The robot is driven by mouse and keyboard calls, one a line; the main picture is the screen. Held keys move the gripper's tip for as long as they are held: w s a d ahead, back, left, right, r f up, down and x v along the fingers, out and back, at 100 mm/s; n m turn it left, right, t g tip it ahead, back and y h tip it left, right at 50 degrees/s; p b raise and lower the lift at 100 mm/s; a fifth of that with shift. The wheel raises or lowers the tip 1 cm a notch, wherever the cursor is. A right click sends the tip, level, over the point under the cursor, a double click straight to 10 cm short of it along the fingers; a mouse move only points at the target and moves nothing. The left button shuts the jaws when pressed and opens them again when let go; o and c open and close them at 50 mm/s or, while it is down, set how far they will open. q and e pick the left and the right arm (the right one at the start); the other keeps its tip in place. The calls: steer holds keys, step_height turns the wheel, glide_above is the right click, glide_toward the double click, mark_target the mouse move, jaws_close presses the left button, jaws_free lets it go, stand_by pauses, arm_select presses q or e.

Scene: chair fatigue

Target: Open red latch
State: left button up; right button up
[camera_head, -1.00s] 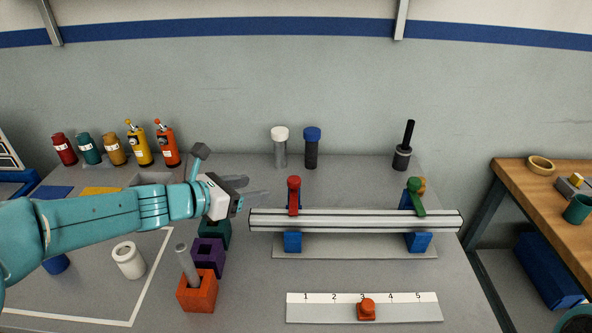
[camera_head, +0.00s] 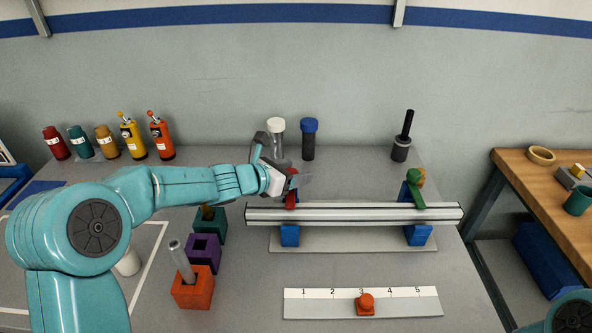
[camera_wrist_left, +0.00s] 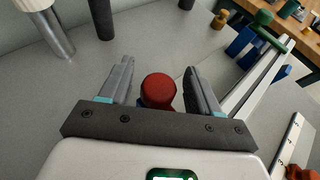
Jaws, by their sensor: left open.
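The red latch (camera_head: 291,198) stands at the left end of the silver rail (camera_head: 340,214), above a blue support block (camera_head: 290,236). My left gripper (camera_head: 300,180) is at the latch's top and partly covers it in the head view. In the left wrist view the latch's round red knob (camera_wrist_left: 158,91) sits between the two open fingers of the left gripper (camera_wrist_left: 152,85), with a gap on each side. The green latch (camera_head: 414,190) is at the rail's right end. My right gripper is not in view.
A white-capped cylinder (camera_head: 277,140) and a blue-capped one (camera_head: 309,140) stand just behind the left gripper. A numbered strip (camera_head: 400,306) with an orange knob (camera_head: 365,304) lies in front. Orange (camera_head: 192,290) and purple (camera_head: 203,254) blocks stand left of the rail.

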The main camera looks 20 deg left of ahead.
arm_select(q)
steer(key=shift+w+d+f, duration=0.2)
steer(key=shift+w+d, duration=0.05)
steer(key=shift+w, duration=0.25)
